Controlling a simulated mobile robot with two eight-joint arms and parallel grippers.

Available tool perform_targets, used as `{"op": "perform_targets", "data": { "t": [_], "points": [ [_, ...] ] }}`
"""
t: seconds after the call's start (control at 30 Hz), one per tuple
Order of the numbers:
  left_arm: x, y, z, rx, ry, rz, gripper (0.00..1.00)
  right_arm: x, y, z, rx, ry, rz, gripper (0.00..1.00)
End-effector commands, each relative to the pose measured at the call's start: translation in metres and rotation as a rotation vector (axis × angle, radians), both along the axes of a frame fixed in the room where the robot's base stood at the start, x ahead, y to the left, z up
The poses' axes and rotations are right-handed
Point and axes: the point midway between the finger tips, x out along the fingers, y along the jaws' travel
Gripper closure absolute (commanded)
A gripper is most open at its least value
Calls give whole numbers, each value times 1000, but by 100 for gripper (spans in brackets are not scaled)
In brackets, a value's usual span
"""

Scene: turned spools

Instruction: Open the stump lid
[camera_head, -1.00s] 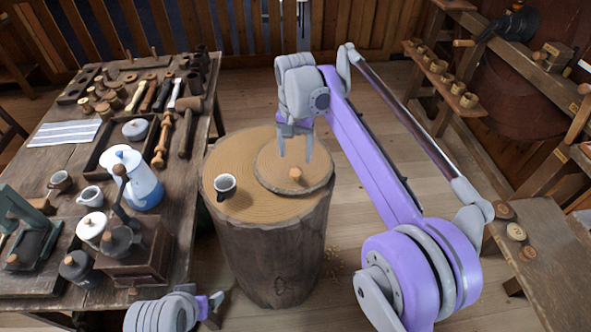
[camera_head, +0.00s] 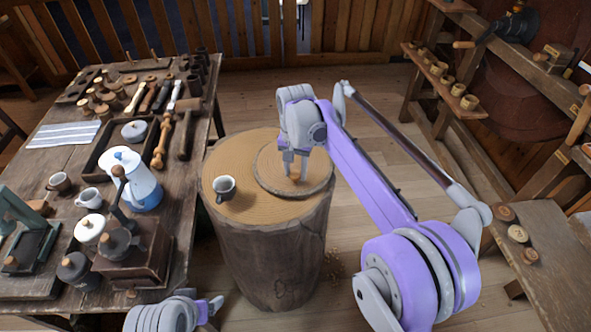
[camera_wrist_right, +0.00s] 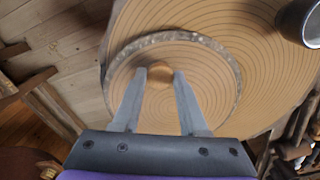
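The stump (camera_head: 268,255) is a bark-sided log standing on the floor. Its lid (camera_head: 262,180) is a round wooden disc with a bark rim, lying flat on the stump's top; it also fills the middle of the right wrist view (camera_wrist_right: 215,75). A small wooden knob (camera_wrist_right: 160,73) rises from the lid. My right gripper (camera_head: 296,177) points down at the knob, one finger on each side, fingertips against it. My left gripper (camera_head: 212,308) is at the bottom edge, low and left of the stump; its fingers are not clear.
A crowded workbench (camera_head: 185,240) is at the left. Shelves with wooden cups (camera_head: 453,88) and a low bench (camera_head: 545,265) are at the right. Open floor lies behind the stump.

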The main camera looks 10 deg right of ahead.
Motion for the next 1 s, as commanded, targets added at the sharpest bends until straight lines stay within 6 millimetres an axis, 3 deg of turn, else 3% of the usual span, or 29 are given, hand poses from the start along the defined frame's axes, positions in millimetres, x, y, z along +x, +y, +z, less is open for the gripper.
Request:
{"op": "perform_targets", "data": {
  "t": [0.03, 0.17, 0.2, 1.0],
  "points": [
    [0, 0, 0, 0, 0, 0, 19, 0, 0, 0, 0, 0, 0, 75],
    [0, 0, 0, 0, 0, 0, 19, 0, 0, 0, 0, 0, 0, 99],
    [0, 0, 0, 0, 0, 0, 19, 0, 0, 0, 0, 0, 0, 100],
    [0, 0, 0, 0, 0, 0, 19, 0, 0, 0, 0, 0, 0, 100]
  ]
}}
